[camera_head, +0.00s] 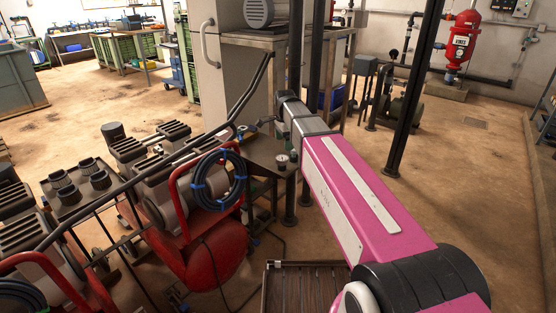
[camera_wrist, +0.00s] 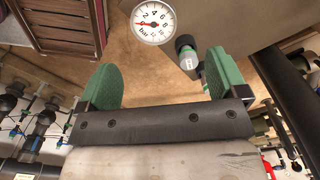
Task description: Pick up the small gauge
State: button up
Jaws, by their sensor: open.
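The small gauge (camera_wrist: 153,21) has a round white face with a red needle and the word "bar". In the wrist view it is at the top, just ahead of my gripper (camera_wrist: 163,82), between the lines of its two green pads and apart from them. The gripper is open and empty. In the head view the gauge (camera_head: 282,160) is a small dial at the corner of a grey metal surface (camera_head: 262,150). My gripper's fingers cannot be made out there.
Black posts (camera_head: 307,110) stand close by my arm. A slatted dark crate (camera_head: 305,285) is on the floor below. Open floor (camera_head: 470,200) lies to the right.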

aim_at(283, 157)
notch_tip(283, 157, down, 5)
jog(key=shift+f, duration=0.1)
jog(key=shift+s+a+f, duration=0.1)
jog(key=shift+s+f, duration=0.1)
jog(key=shift+f, duration=1.2)
jog(key=shift+s+a+f, duration=0.1)
jog(key=shift+s+f, duration=0.1)
jog(key=shift+f, duration=1.15)
jog(key=c, duration=1)
